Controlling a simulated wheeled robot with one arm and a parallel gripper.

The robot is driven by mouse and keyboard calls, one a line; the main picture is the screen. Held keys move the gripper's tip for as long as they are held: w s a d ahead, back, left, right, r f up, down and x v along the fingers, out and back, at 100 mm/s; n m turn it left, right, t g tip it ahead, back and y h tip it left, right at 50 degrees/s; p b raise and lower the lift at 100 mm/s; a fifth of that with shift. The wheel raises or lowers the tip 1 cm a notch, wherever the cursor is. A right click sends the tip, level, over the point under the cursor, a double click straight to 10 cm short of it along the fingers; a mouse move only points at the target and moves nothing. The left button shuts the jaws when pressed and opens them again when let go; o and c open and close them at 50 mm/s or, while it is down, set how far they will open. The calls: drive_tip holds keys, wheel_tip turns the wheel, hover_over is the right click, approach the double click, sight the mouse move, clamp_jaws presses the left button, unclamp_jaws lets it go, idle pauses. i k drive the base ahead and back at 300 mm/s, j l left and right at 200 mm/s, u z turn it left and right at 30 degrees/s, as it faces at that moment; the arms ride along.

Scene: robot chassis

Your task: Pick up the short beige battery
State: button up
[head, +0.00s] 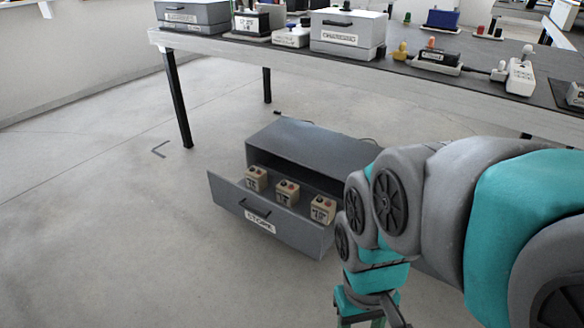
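Three small beige batteries stand in the open drawer of a grey cabinet: one at the left (255,181), one in the middle (286,194) and one at the right (322,211). Each has dark and red terminals on top and a dark label on its front. They look much alike, and I cannot tell which is the short one. My gripper (374,321) is at the bottom edge of the picture, in front of and to the right of the drawer, apart from the batteries. Its fingertips are cut off, so its opening is hidden.
The grey drawer (225,193) is pulled out from the cabinet (310,143) on the floor. My arm hides the cabinet's right side. A long table (230,48) with boxes and devices stands behind. The floor at the left (90,220) is clear.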

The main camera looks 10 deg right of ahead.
sight(287, 192)
drive_tip(key=u, duration=0.25)
drive_tip(key=z, duration=1.6)
drive_tip(key=u, duration=1.3)
drive_tip(key=i+j+z, duration=0.1)
drive_tip(key=i+j, duration=0.45)
